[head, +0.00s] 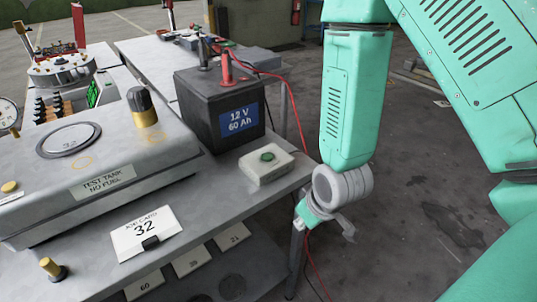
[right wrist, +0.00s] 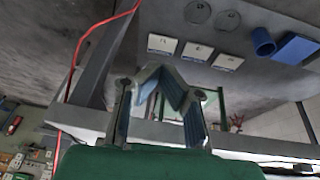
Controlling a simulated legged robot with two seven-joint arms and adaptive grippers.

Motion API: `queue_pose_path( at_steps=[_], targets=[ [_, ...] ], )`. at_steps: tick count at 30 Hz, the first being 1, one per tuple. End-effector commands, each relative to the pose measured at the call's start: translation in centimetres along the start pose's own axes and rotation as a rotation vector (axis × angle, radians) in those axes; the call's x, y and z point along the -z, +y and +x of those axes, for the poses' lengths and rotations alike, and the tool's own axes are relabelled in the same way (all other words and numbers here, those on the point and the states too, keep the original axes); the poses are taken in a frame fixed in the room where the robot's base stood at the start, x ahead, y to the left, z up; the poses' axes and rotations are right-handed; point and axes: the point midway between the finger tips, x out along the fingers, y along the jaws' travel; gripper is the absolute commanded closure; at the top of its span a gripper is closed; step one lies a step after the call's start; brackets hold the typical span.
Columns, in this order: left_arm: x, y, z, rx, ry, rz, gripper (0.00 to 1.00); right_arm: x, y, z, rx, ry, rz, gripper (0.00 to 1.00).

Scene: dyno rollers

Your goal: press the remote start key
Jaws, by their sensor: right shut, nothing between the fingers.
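The remote start key appears to be the green round button (head: 267,156) on a small cream box (head: 265,170). The box sits at the right end of the grey bench, in front of the black battery. My right gripper (head: 326,221) is to the right of the box and lower, beside the bench edge and apart from the key. It points down and away from the camera, so its fingertips are partly hidden. In the right wrist view its fingers (right wrist: 166,76) are shut with nothing held, and the key does not show. My left gripper is not in view.
The black battery (head: 219,107) has red and black terminals, and a red cable (head: 296,105) runs down past the bench edge. A job card (head: 147,233) reading 32 lies at the front. A lower shelf (head: 262,283) holds several number cards. Open floor lies to the right.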

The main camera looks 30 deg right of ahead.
Motion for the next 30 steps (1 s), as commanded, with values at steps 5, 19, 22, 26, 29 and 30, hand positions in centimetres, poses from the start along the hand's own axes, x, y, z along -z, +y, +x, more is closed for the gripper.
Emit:
queue_pose_path(
  at_steps=[5,19,22,26,29,30],
  targets=[
    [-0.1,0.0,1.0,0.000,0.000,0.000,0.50,6.8,1.2,-4.7,0.008,0.149,0.010,1.00],
    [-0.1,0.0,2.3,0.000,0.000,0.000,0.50,15.2,2.3,-15.9,0.061,0.406,-0.006,1.00],
    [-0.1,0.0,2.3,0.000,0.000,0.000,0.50,15.5,2.3,-16.5,0.064,0.420,-0.009,1.00],
    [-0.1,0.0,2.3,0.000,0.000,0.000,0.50,15.5,2.3,-16.6,0.065,0.421,-0.010,1.00],
    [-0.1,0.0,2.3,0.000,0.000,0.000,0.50,15.5,2.3,-16.6,0.065,0.421,-0.010,1.00],
    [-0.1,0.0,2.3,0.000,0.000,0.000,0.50,15.5,2.3,-16.6,0.065,0.421,-0.009,1.00]
  ],
)
